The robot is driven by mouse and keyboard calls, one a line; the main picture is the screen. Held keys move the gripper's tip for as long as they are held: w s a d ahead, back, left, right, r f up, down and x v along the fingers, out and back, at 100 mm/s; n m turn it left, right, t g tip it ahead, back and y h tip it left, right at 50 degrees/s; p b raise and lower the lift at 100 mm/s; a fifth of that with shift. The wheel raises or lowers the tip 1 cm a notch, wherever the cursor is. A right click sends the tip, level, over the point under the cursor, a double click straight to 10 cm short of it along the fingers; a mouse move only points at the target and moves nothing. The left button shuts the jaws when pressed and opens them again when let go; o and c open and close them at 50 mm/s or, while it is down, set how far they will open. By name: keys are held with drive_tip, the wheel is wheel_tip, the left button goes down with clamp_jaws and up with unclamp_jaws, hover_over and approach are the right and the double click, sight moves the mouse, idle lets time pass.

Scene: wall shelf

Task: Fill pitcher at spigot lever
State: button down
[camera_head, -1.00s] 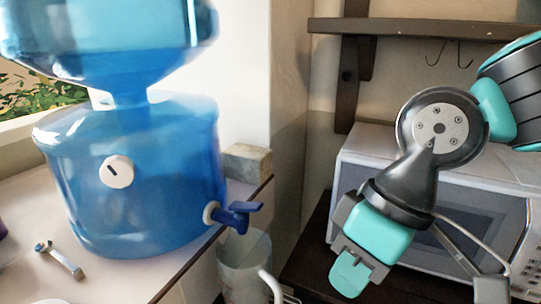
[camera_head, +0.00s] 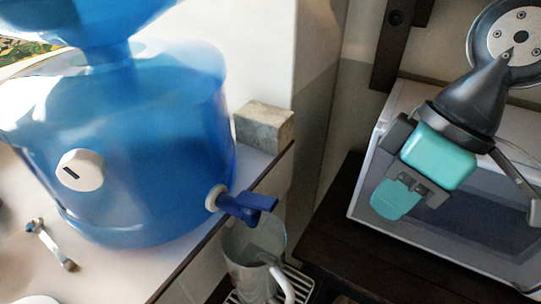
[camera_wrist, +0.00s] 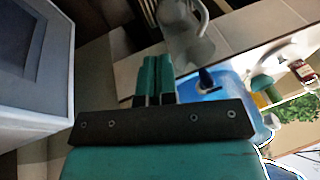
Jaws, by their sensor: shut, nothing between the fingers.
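The blue spigot lever (camera_head: 252,203) sticks out from the front right of the blue water dispenser (camera_head: 150,130). The clear pitcher (camera_head: 245,268) stands upright just below the spigot, its white handle (camera_head: 287,288) towards the lower right. I cannot tell whether it holds water. My gripper (camera_head: 394,200) is shut and empty, in the air to the right of the lever and apart from it. In the wrist view my teal fingers (camera_wrist: 155,78) are together, with the pitcher (camera_wrist: 188,38) beyond them and the dark lever (camera_wrist: 207,80) to their right.
A microwave (camera_head: 410,225) stands behind my gripper on a dark surface (camera_head: 335,225). A stone block (camera_head: 264,126) sits on the counter near the wall. A metal rack (camera_head: 300,285) lies by the pitcher. A small wrench-like tool (camera_head: 50,245) lies at the counter's left.

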drive_tip(key=w+a+r+n+g+h+p, duration=0.1)
drive_tip(key=w+a+r+n+p, duration=0.1)
drive_tip(key=a+r+n+p, duration=0.5)
drive_tip(key=n+g+h+p, duration=0.2)
drive_tip(key=n+p, duration=0.4)
drive_tip(key=n, duration=0.7)
approach(266, 204)
wheel_tip(266, 204, up, 3)
drive_tip(key=shift+w, duration=0.4)
drive_tip(key=p+x, duration=0.2)
drive_tip(key=x, duration=0.8)
drive_tip(key=shift+d, duration=0.2)
drive_tip(key=shift+a+f, duration=0.1)
